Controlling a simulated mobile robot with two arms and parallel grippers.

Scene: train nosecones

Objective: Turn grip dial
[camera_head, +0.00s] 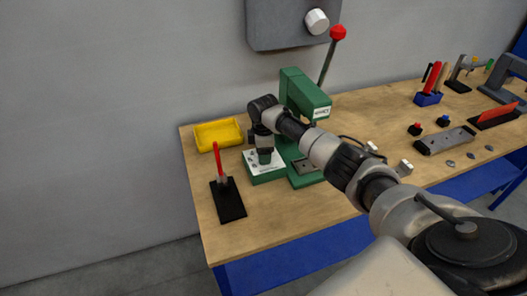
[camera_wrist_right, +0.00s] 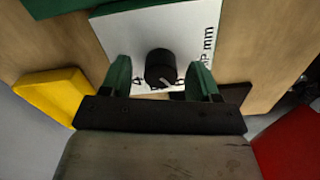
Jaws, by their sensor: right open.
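The grip dial (camera_wrist_right: 160,68) is a black round knob with a pale pointer line, on a white panel (camera_wrist_right: 120,28) with printed numbers and "mm" in the right wrist view. The panel tops a green box (camera_head: 268,175) on the bench in the head view. My right gripper (camera_wrist_right: 160,80) is open, with one green finger on each side of the dial. A gap shows between each finger and the knob. In the head view the right gripper (camera_head: 264,155) points down over the box and hides the dial. My left gripper is not in view.
A green press (camera_head: 305,95) with a red-knobbed lever (camera_head: 338,33) stands right beside the box. A yellow tray (camera_head: 218,134) and a black stand with a red-handled tool (camera_head: 228,200) are to the left. Bare bench (camera_head: 275,222) lies in front.

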